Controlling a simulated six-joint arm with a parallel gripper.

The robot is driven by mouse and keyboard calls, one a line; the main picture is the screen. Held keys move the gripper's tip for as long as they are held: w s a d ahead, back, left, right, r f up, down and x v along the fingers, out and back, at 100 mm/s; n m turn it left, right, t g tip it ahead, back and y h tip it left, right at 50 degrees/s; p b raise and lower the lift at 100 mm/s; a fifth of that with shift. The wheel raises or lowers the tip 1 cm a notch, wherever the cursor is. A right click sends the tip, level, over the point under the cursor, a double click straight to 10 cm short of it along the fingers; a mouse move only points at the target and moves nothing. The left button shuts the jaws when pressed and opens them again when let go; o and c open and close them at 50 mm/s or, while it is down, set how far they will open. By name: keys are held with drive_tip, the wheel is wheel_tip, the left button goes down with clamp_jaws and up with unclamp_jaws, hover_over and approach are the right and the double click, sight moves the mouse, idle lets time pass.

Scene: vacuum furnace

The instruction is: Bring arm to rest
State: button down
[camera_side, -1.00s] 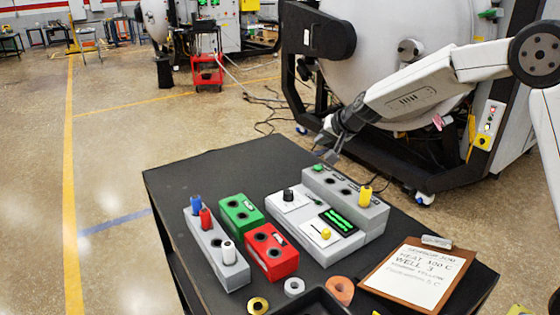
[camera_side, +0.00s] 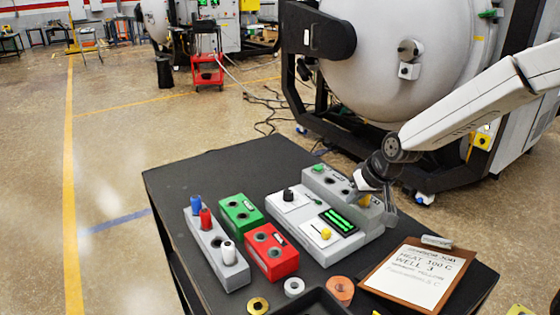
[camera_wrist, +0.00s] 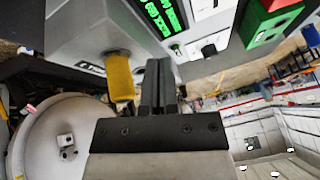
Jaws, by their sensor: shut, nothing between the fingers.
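My gripper (camera_side: 390,212) hangs over the right end of the grey heater unit (camera_side: 322,252) in the side view, with its fingers pointing down. In the wrist view its two dark fingers (camera_wrist: 158,85) are together with nothing between them. In the side view the gripper and wrist partly cover this plug. Whether the fingers touch the block cannot be told.
A green block (camera_side: 240,215), a red block (camera_side: 271,251) and a grey rack (camera_side: 216,250) with blue, red and white plugs stand on the black table (camera_side: 200,168). A clipboard (camera_side: 415,277) lies at right. A large furnace (camera_side: 400,70) stands behind.

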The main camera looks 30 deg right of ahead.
drive_tip(key=s+f+n+g, duration=0.1)
drive_tip(key=s, duration=0.3)
drive_tip(key=s+f+n+g, duration=0.1)
drive_tip(key=s+f, duration=0.1)
drive_tip(key=s, duration=0.3)
drive_tip(key=s+f+n+g, duration=0.1)
drive_tip(key=s, duration=0.4)
drive_tip(key=shift+f+h, duration=0.15)
drive_tip(key=shift+h, duration=0.15)
idle(6.3)
